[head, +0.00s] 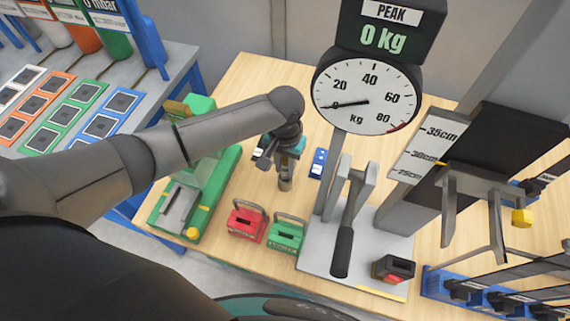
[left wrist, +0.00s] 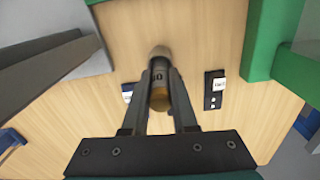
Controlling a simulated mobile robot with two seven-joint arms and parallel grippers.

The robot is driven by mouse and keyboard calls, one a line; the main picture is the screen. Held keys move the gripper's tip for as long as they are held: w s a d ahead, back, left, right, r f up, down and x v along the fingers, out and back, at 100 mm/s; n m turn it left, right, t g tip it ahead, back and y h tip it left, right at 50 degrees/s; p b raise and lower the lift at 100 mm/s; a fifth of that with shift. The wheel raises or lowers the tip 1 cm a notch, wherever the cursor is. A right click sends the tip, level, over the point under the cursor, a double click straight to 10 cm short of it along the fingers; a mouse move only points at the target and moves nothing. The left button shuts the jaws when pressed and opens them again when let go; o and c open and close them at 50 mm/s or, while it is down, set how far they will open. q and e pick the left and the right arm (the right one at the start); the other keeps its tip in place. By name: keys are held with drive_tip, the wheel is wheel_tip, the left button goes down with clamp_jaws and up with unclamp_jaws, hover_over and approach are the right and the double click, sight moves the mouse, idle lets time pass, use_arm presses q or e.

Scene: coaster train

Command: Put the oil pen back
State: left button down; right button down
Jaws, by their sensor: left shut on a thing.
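My left gripper (head: 286,160) is over the wooden table and is shut on the oil pen (head: 285,182). The pen is a small cylinder, roughly upright below the gripper in the head view. In the left wrist view the oil pen (left wrist: 160,78) has a dark printed band, an amber part and a pale end. It sits between the two fingers of my left gripper (left wrist: 160,92). I cannot tell whether the pen touches the table. A small black block with a white label (left wrist: 215,90) lies beside it, partly hidden by the gripper in the head view. My right gripper is not in view.
A blue block (head: 318,163) lies right of the pen. A green machine (head: 222,175) stands left. Red (head: 246,222) and green (head: 286,236) handled boxes stand in front. The scale (head: 368,92) and its lever (head: 345,235) rise on the right.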

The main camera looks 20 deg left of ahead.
use_arm(q)
drive_tip(key=shift+f, duration=0.1)
drive_tip(key=c, duration=0.7)
unclamp_jaws()
wheel_tip(320, 180, up, 12)
drive_tip(key=shift+r+p, duration=0.15)
drive_tip(key=shift+p, duration=0.55)
